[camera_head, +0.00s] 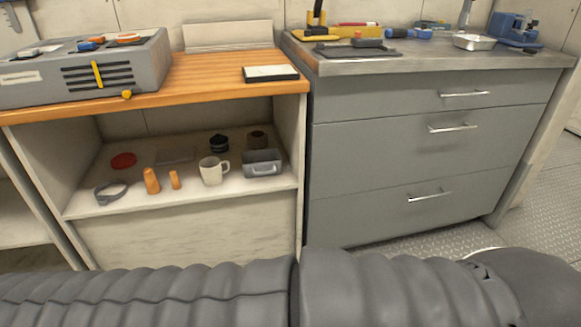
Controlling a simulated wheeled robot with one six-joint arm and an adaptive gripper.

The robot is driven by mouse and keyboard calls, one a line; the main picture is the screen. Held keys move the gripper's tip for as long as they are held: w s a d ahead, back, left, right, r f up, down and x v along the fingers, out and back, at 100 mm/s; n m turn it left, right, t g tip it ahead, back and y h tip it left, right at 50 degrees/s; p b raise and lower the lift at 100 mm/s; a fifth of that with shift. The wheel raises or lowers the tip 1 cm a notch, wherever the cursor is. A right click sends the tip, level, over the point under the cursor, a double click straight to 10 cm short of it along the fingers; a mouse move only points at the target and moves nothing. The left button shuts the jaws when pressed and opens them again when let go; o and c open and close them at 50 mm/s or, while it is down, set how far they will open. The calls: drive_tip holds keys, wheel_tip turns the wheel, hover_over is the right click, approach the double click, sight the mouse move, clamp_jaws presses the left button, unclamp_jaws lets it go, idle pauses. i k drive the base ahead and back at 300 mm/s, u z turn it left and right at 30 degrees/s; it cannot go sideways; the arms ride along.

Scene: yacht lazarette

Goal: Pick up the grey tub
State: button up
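The grey tub (262,170) is a small open rectangular container. It stands upright near the right front of the white shelf inside the open wooden-topped cabinet. A white mug (212,171) stands just left of it, and a dark brown cup (257,140) is behind it. The inside of the tub looks empty, though it is too small to be sure. My gripper is not in view. My grey ribbed arm runs across the bottom of the picture, well in front of the cabinet and away from the tub.
The shelf (100,206) also holds two orange pieces (151,181), a grey clamp-like ring (110,193), a red disc (123,160) and a black jar (219,144). The wooden top (205,72) overhangs it. Grey drawers (400,160) stand to the right.

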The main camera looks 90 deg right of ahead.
sight(262, 167)
drive_tip(key=u, duration=5.1)
drive_tip(key=k, duration=1.55)
drive_tip(key=u, duration=1.5)
